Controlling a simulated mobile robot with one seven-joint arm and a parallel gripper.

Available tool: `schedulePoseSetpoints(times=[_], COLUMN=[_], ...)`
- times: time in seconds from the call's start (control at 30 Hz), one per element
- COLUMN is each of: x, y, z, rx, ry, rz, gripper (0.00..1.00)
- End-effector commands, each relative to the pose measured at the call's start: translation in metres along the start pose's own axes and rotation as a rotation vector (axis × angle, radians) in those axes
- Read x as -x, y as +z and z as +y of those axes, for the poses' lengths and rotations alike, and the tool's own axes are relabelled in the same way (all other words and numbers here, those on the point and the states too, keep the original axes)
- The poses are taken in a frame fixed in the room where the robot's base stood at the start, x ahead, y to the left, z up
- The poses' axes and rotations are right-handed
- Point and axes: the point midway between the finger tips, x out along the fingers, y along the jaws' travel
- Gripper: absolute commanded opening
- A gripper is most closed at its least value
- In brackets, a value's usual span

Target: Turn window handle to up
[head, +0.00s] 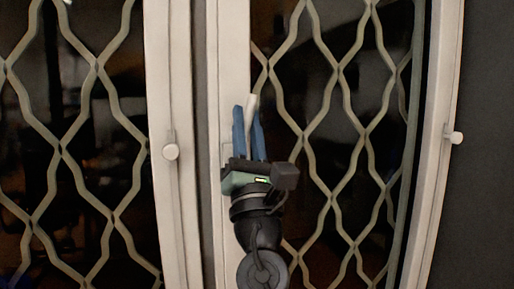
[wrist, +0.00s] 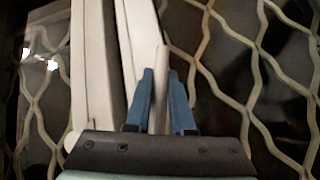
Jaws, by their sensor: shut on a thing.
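The window handle (head: 252,102) is a pale, slim bar on the white window frame (head: 232,60) in the middle of the head view. It points upward and leans slightly right. My gripper (head: 248,117) comes from below with its two blue fingers on either side of the handle, shut on it. In the wrist view the handle (wrist: 160,65) stands between the blue fingertips of my gripper (wrist: 160,80), its upper end showing beyond them. Its lower part and pivot are hidden by the fingers and gripper body.
Wavy metal lattice (head: 340,75) covers the dark panes on both sides. A dark wall (head: 488,200) fills the far right.

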Motion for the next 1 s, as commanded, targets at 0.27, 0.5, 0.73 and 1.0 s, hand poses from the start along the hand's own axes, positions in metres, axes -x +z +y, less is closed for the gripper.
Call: schedulePoseSetpoints(times=[0.27,0.5,0.73,1.0], x=[0.001,0.000,-0.001,-0.001], y=[-0.005,-0.006,-0.006,-0.005], z=[0.010,0.015,0.016,0.016], rx=[0.105,0.143,0.150,0.148], ry=[0.105,0.145,0.152,0.151], rz=[0.032,0.044,0.046,0.046], gripper=[0.00,0.00,0.00,0.27])
